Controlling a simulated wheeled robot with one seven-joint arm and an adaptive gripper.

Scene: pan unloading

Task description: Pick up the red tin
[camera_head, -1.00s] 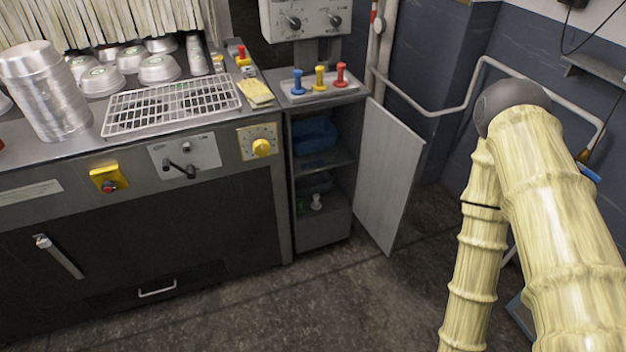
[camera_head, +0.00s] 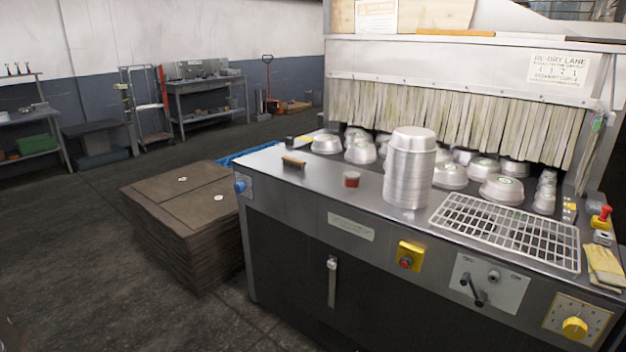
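A small red tin (camera_head: 351,180) with a pale rim stands on the steel counter (camera_head: 300,196) of the machine, near its front left part. It is just left of a tall stack of silver pans (camera_head: 409,170), with a small gap between them. A brush (camera_head: 293,162) lies to the left of the tin. My gripper is not in view, and no part of my arm shows now.
Several silver pans (camera_head: 501,188) sit behind the stack before the strip curtain (camera_head: 450,122). A wire rack (camera_head: 505,232) and yellow gloves (camera_head: 604,266) lie at the right. A brown stack of boards (camera_head: 190,205) stands left of the machine, with open floor beyond.

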